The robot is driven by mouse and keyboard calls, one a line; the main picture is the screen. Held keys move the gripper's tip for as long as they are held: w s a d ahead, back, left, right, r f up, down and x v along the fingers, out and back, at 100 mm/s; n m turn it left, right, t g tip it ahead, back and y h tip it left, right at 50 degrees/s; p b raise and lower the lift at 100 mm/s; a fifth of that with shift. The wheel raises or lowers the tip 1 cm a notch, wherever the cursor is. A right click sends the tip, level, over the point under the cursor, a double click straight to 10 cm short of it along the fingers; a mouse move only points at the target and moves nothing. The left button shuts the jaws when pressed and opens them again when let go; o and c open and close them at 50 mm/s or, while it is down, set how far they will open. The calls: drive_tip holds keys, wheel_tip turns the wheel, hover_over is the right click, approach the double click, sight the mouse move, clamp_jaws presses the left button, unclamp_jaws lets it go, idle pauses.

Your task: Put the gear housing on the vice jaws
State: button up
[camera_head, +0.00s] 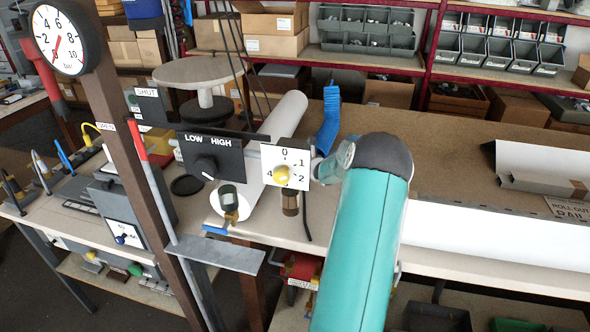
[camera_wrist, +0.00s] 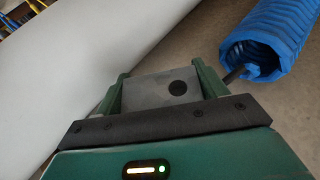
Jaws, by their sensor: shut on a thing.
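In the wrist view my gripper (camera_wrist: 161,72) has its two green fingers closed on the sides of a grey block with a round dark hole, which I take to be the gear housing (camera_wrist: 148,93). The block's far side and underside are hidden. In the head view my teal arm reaches up over the bench, and I cannot make out the fingers or the housing there. I cannot pick out the vice jaws for certain in either view.
A large white roll (camera_wrist: 70,60) lies left of my gripper. A blue ribbed hose (camera_wrist: 265,40) is close on the right; it also stands on the bench in the head view (camera_head: 328,118). A LOW/HIGH panel (camera_head: 222,158) and dial plate (camera_head: 285,166) are left of my arm.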

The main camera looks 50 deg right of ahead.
drive_tip(key=shift+f, duration=1.25)
drive_tip(key=shift+f, duration=0.1)
drive_tip(key=o, duration=1)
drive_tip(key=shift+s, duration=0.1)
drive_tip(key=shift+c, duration=0.2)
